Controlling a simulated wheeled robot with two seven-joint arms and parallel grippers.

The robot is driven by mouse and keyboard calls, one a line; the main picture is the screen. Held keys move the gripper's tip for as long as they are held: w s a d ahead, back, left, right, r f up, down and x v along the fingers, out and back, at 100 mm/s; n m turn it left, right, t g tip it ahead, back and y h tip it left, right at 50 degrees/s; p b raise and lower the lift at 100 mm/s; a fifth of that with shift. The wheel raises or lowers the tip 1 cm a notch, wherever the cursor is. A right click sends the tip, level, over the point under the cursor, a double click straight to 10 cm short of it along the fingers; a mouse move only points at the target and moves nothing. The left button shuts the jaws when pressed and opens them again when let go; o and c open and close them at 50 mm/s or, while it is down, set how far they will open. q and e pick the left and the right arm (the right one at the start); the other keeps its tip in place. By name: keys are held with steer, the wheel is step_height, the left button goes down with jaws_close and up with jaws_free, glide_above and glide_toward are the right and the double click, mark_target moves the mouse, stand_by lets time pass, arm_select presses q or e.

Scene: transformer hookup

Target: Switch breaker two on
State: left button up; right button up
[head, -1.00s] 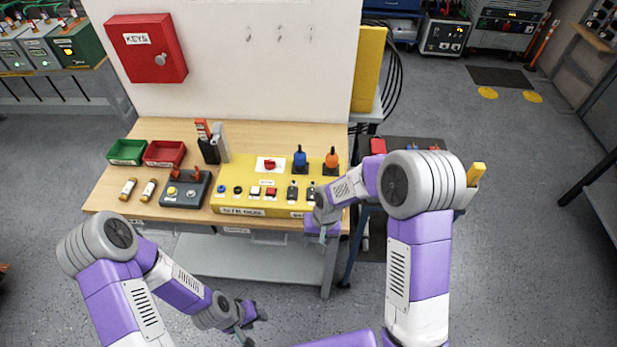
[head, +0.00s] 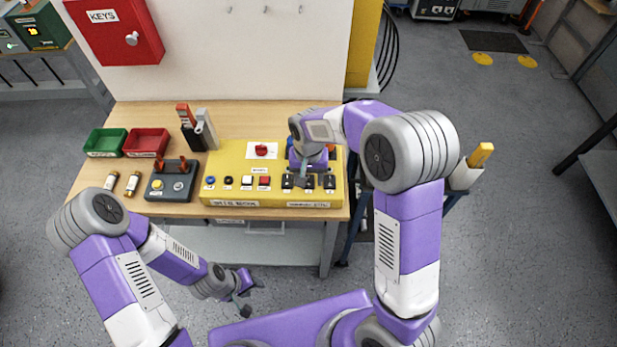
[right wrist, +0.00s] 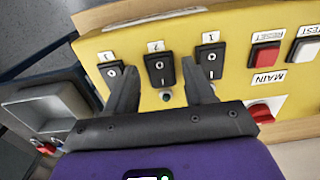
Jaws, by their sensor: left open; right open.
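Three black rocker breakers sit at the front right of the yellow panel (head: 225,154). Breaker two (right wrist: 160,70), the middle one labelled 2, is in the middle of the right wrist view, with one breaker (right wrist: 113,76) to its left and another (right wrist: 210,59) to its right. My right gripper (right wrist: 161,82) is open and empty above the panel; its fingertips appear on either side of breaker two. I cannot tell whether they touch the panel or which way the rocker is tilted. My left gripper (head: 247,291) is open and empty, low in front of the table.
A red MAIN knob (right wrist: 262,112) and a red RESET button (right wrist: 265,56) are on the same panel. A grey control box (head: 172,182), a green bin (head: 105,143) and a red bin (head: 146,143) stand to the left. Blue and orange handles behind my right gripper are mostly hidden.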

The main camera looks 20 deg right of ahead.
mark_target(309, 176)
steer(key=shift+f, duration=0.15)
jaws_close()
steer(key=g+p, duration=0.1)
steer(key=p, duration=0.3)
steer(key=shift+w+d+r+g, duration=0.15)
steer(key=shift+w+r+g, duration=0.15)
steer(key=shift+g, duration=0.1)
steer(key=shift+w+f+g+y+p, duration=0.1)
steer(key=shift+f+g+y+p, duration=0.1)
steer(key=shift+g+y+p, duration=0.3)
jaws_free()
steer(key=v, duration=0.7)
steer(key=shift+w+r+p, duration=0.1)
steer(key=shift+r+p, duration=0.15)
steer(key=shift+p, duration=0.15)
